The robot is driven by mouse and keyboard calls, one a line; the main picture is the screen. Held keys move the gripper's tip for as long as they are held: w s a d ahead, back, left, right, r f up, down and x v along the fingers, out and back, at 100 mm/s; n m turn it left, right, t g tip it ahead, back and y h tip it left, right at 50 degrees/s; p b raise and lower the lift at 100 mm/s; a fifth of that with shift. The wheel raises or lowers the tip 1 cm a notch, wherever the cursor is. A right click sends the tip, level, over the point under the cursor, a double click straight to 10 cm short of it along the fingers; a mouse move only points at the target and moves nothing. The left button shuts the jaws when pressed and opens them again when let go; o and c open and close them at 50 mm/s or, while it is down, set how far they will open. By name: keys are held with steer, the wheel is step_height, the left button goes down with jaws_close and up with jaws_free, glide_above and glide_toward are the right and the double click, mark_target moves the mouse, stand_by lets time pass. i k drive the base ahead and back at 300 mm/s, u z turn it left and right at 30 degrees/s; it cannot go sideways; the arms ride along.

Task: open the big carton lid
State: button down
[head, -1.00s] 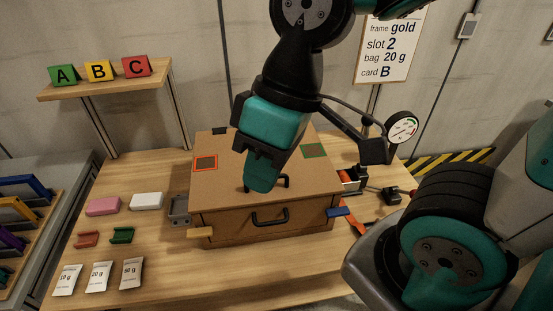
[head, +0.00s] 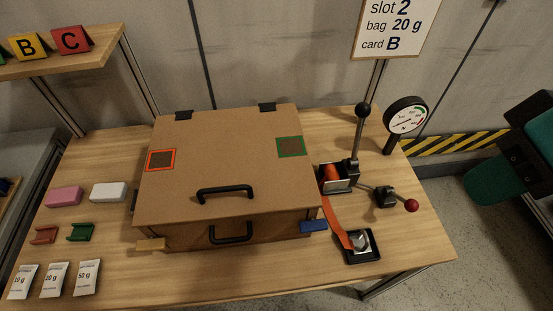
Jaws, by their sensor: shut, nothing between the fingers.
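The big brown carton (head: 275,228) stands on the wooden table in the head view. Its lid (head: 215,150) lies over the top, with a black handle (head: 225,193) near its front edge. The front of the lid covers part of the carton's front face; I cannot tell whether there is a small gap under it. Two black hinges show at the back edge. A second black handle (head: 231,233) is on the front face. My gripper (head: 490,186) is at the right edge of the view, shut and empty, well apart from the carton and its lid.
Right of the carton stand a lever (head: 360,130), a gauge (head: 405,116), a red-knobbed valve (head: 387,197) and a black tray (head: 361,245). Pink and white blocks, red and green clips and several bags (head: 54,280) lie to the left. The space above the lid is clear.

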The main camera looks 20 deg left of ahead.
mark_target(248, 161)
steer(key=z, duration=0.05)
steer(key=k, duration=1)
steer(key=u, duration=1.9)
